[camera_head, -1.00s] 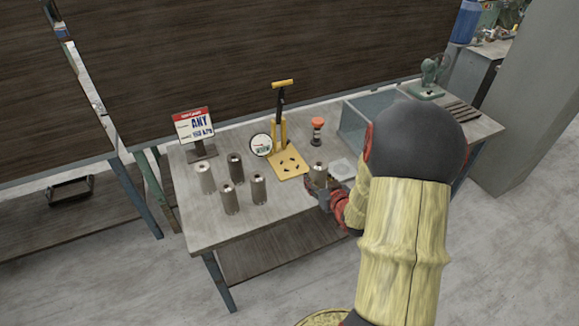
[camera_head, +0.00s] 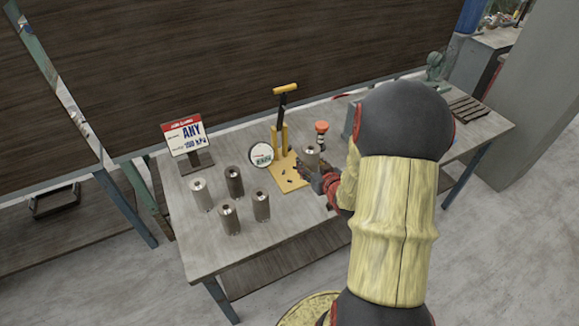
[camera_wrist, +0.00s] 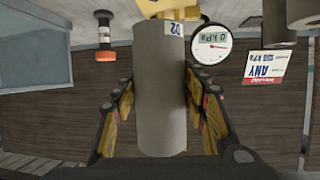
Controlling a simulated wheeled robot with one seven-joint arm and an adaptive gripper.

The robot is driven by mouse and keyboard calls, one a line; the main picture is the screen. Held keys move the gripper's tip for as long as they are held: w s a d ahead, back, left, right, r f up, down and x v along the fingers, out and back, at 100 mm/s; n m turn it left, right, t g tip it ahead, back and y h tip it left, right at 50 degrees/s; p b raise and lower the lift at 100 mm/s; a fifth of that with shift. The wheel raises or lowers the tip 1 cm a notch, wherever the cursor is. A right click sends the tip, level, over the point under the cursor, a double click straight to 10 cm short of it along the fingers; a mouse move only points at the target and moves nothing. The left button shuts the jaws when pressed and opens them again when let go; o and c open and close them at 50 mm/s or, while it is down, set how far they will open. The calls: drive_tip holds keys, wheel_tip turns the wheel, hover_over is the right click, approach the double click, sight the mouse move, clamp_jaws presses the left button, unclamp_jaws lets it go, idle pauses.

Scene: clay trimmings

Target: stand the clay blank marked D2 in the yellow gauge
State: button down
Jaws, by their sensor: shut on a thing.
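The clay blank marked D2 (camera_wrist: 160,95) is a grey cylinder between the fingers of my gripper (camera_wrist: 160,108) in the wrist view. Its D2 label shows near one end. The yellow gauge (camera_head: 288,180) has a flat plate with dark marks, a post with a black and yellow lever, and a round dial (camera_head: 261,155). The dial also shows in the wrist view (camera_wrist: 211,45). I cannot tell whether the blank is over the plate's edge.
Several other grey blanks, such as one at the front (camera_head: 229,218), stand on the table (camera_head: 275,232) left of the gauge. A sign reading ANY, 150 kPa (camera_head: 185,136) stands behind them. An orange-topped post (camera_head: 321,134) stands right of the gauge. A bluish bin (camera_wrist: 35,55) shows in the wrist view.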

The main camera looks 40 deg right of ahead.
drive_tip(key=shift+w+d+f+b, duration=0.5)
drive_tip(key=shift+w+d+f, duration=0.1)
drive_tip(key=shift+w+f, duration=1.5)
drive_tip(key=shift+w+d+f+b, duration=0.55)
drive_tip(key=shift+w+f, duration=1.5)
drive_tip(key=shift+w, duration=0.15)
drive_tip(key=shift+w+d+f+b, duration=0.5)
drive_tip(key=shift+w+d+f, duration=0.1)
drive_tip(key=shift+w+f, duration=1.5)
drive_tip(key=shift+f, duration=0.1)
drive_tip(key=c, duration=1.5)
unclamp_jaws()
drive_tip(key=shift+f, duration=0.2)
drive_tip(key=o, duration=0.4)
drive_tip(key=shift+r, duration=0.1)
drive_tip(key=shift+o, duration=0.5)
drive_tip(key=shift+r, duration=0.1)
